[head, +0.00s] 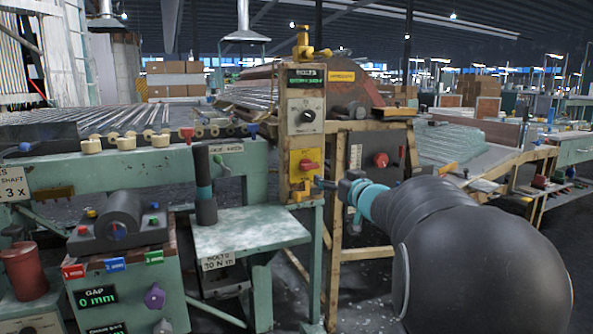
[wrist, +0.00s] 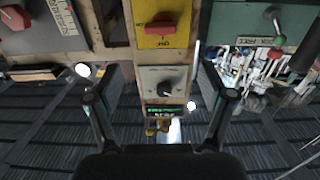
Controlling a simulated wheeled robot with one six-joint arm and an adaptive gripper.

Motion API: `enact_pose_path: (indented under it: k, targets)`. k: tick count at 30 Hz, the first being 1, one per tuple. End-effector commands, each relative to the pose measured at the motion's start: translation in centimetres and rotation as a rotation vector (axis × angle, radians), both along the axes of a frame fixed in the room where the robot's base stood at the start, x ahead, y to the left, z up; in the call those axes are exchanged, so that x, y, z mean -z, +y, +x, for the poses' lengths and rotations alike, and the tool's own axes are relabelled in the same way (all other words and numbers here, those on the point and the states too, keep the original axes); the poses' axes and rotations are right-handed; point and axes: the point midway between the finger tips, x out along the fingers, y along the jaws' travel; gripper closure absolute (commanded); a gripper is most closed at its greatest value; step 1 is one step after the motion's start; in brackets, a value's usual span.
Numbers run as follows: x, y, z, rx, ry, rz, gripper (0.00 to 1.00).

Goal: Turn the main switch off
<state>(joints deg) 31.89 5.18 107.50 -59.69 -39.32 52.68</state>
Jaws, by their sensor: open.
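A red switch handle (head: 308,165) sits on a yellow plate (head: 296,156) low on the wooden post. It looks roughly horizontal. In the wrist view the red handle (wrist: 160,25) shows upside down near the top, with lettering that seems to read ON beside it on the yellow plate (wrist: 146,41). My gripper (head: 325,184) is just right of and below the handle in the head view, apart from it. In the wrist view its two fingers (wrist: 163,80) are spread wide with nothing between them, and the handle lies beyond their tips.
A grey panel with a black knob (head: 308,116) and a green display (head: 306,77) are above the yellow plate. Another red knob (head: 381,160) is on a panel to the right. A green bench (head: 250,232) with a dark upright cylinder (head: 204,185) stands left, below the post.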

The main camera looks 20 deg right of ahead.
Motion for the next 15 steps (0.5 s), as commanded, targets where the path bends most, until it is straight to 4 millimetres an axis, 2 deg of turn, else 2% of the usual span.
enact_pose_path:
  k: [5, 8, 15]
  targets:
    - [0.2, -0.1, 1.4, -0.016, -0.004, 0.003, 0.19]
    - [0.2, 0.0, 2.8, -0.015, -0.003, 0.002, 0.19]
    - [0.2, 0.2, 7.3, -0.014, -0.003, 0.002, 0.19]
